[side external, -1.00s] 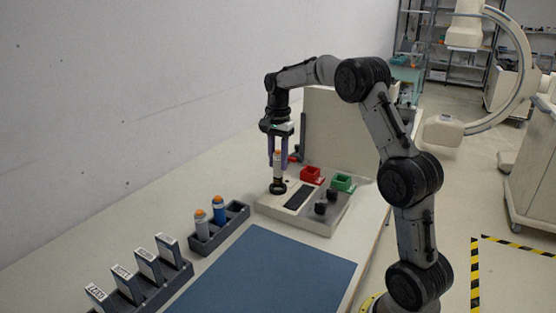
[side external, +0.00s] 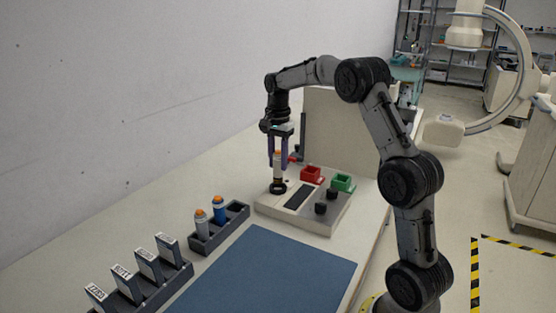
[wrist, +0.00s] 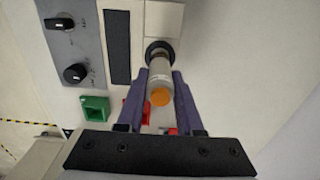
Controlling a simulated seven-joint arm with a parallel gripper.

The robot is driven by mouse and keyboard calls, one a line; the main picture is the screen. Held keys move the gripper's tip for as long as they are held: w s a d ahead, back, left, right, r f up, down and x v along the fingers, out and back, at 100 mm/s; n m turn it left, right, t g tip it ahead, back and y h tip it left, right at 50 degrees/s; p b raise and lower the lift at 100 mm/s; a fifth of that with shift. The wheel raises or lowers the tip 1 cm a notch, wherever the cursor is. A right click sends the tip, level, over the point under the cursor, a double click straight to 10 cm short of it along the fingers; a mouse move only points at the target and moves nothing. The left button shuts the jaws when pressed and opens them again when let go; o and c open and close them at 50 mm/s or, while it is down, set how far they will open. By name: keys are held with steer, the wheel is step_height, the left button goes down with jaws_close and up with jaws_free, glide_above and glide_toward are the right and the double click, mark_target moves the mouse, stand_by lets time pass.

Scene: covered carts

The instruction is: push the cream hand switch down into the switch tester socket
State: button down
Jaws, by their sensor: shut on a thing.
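The cream hand switch (side external: 277,172) with an orange top stands upright between the fingers of my gripper (side external: 277,160). In the wrist view the gripper (wrist: 160,90) is shut on the hand switch (wrist: 160,75), its orange button facing the camera. The switch's lower end is at the black ring socket (side external: 277,188) of the switch tester (side external: 317,219). The socket rim also shows in the wrist view (wrist: 153,45). How deep the switch sits in the socket is hidden.
A dark rack (side external: 236,226) holds a grey and a blue switch. A blue mat (side external: 265,275) lies in front.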

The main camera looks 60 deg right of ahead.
mark_target(278, 172)
steer(key=shift+f, duration=2)
steer(key=shift+c, duration=2.4)
jaws_free()
step_height(278, 172, up, 14)
steer(key=shift+f, duration=0.1)
